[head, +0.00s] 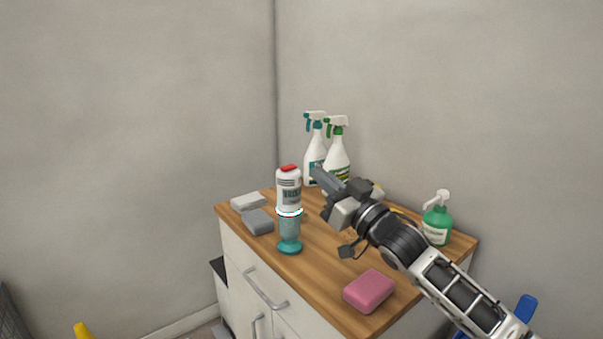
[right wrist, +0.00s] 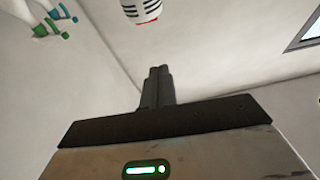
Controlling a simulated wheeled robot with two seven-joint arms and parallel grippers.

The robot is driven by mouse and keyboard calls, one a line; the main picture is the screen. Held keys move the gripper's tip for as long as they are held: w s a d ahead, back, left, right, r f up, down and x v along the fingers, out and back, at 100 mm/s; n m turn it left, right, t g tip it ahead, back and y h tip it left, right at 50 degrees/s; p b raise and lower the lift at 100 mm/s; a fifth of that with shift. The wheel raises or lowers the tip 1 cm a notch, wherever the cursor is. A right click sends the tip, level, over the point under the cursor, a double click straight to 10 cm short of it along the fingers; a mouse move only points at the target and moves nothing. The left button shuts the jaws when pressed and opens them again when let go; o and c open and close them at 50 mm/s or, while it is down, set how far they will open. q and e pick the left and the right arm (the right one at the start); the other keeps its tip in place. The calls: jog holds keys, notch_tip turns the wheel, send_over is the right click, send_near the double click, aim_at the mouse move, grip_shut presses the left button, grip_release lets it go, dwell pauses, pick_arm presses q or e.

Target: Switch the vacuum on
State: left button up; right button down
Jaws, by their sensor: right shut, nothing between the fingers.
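I cannot make out a vacuum for certain in either view. My right gripper (head: 317,173) is above the wooden-topped cabinet, pointing left towards the spray bottles, shut and empty. In the right wrist view its fingers (right wrist: 157,88) are together with nothing between them. A white bottle with a red cap (head: 289,188) stands just left of the fingertips, apart from them in the picture; it also shows at the top of the right wrist view (right wrist: 142,10), upside down. My left gripper is not in view.
Walls close the back. A yellow thing (head: 83,331) and a blue thing (head: 526,307) show low down.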

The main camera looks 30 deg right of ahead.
jog(key=shift+d+r, duration=0.1)
jog(key=shift+r, duration=0.05)
notch_tip(320, 180, up, 4)
jog(key=f+p, duration=0.1)
jog(key=p, duration=0.1)
send_over(293, 176)
jog(key=shift+r, duration=0.25)
notch_tip(293, 176, down, 3)
jog(key=shift+f, duration=0.15)
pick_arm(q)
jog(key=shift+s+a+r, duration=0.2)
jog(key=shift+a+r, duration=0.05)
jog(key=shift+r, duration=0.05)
pick_arm(e)
jog(key=shift+f, duration=0.5)
